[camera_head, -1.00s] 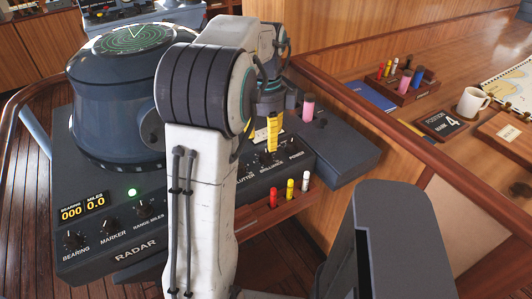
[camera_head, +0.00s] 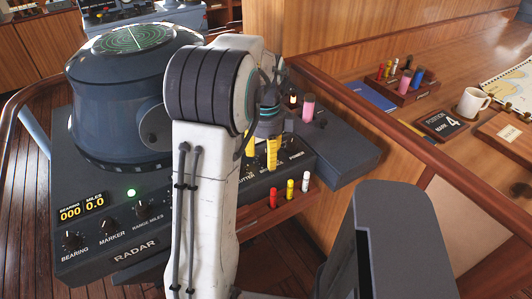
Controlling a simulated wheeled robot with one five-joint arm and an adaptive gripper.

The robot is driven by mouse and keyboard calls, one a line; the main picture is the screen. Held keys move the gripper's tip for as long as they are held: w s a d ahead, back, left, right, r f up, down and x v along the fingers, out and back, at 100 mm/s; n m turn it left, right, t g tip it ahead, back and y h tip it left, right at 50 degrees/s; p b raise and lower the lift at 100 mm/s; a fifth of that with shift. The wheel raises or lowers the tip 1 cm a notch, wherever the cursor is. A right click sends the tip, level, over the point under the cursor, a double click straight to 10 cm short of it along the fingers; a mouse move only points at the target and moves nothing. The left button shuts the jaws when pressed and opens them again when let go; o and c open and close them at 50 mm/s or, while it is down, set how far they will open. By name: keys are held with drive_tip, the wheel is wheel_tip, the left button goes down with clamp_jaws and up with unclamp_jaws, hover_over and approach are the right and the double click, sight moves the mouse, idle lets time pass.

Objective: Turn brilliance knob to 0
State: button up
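The dark radar console (camera_head: 75,262) stands in front of me, with a row of small knobs on its right front panel. The brilliance knob's spot lies between the clutter label and the power label. My gripper's yellow finger hides that knob and most of its label. My gripper (camera_head: 260,158) points down at this part of the panel, with its two yellow fingers visibly apart. The right finger stands in front of the panel; the left finger is partly behind my arm. I cannot tell whether either finger touches the knob.
The round radar display (camera_head: 125,85) rises at the left. Red, yellow and white markers (camera_head: 290,188) stand in a wooden tray under the panel. A pink cylinder (camera_head: 308,108) stands on the console behind my gripper. A wooden rail runs along the right, beside a desk with a mug (camera_head: 473,102).

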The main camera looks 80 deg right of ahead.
clamp_jaws()
idle(0.3)
